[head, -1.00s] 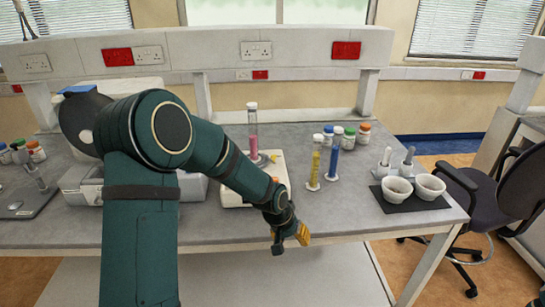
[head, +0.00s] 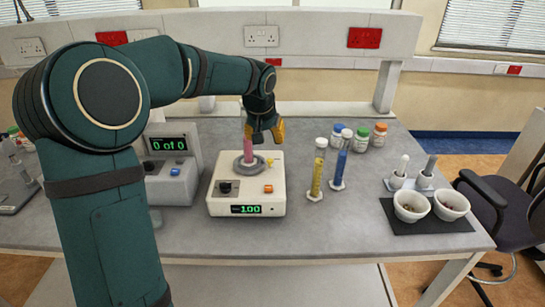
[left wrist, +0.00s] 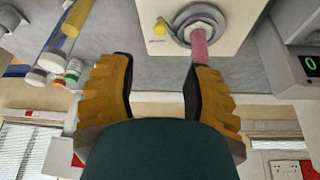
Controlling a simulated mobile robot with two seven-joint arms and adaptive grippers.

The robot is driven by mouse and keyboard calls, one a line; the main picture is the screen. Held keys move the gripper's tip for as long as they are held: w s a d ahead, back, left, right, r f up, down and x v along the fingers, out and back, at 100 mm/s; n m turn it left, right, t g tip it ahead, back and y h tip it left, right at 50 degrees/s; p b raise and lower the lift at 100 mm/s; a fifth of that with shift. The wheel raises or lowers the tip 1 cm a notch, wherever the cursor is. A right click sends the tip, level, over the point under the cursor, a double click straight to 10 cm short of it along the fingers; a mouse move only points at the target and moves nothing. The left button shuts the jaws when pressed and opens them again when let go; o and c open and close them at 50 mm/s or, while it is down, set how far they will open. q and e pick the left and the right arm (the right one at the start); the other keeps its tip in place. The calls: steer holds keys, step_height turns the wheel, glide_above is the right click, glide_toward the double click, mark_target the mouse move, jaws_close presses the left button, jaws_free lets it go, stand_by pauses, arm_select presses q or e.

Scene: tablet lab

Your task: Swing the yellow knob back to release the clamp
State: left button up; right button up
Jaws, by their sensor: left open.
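A white benchtop device (head: 222,198) with a green "100" display stands on the grey bench. A grey round clamp ring (head: 239,168) on its top surrounds the foot of an upright pink tube (head: 249,148). The small yellow knob (head: 270,162) sits at the ring's right side; in the left wrist view the knob (left wrist: 160,27) lies beyond the fingertips, beside the ring (left wrist: 183,22). My right gripper is out of view.
A yellow cylinder (head: 318,170) and a blue one (head: 340,165) stand right of the device, with several capped bottles behind. A second device (head: 172,165) reading "0 of 0" is at left. Two white bowls (head: 410,207) sit on a dark mat at right.

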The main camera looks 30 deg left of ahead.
mark_target(270, 159)
arm_select(q)
steer(key=b+x, duration=0.1)
steer(key=x, duration=1.1)
steer(key=shift+s+f, duration=0.1)
steer(key=shift+f, duration=0.05)
steer(key=shift+o, duration=0.2)
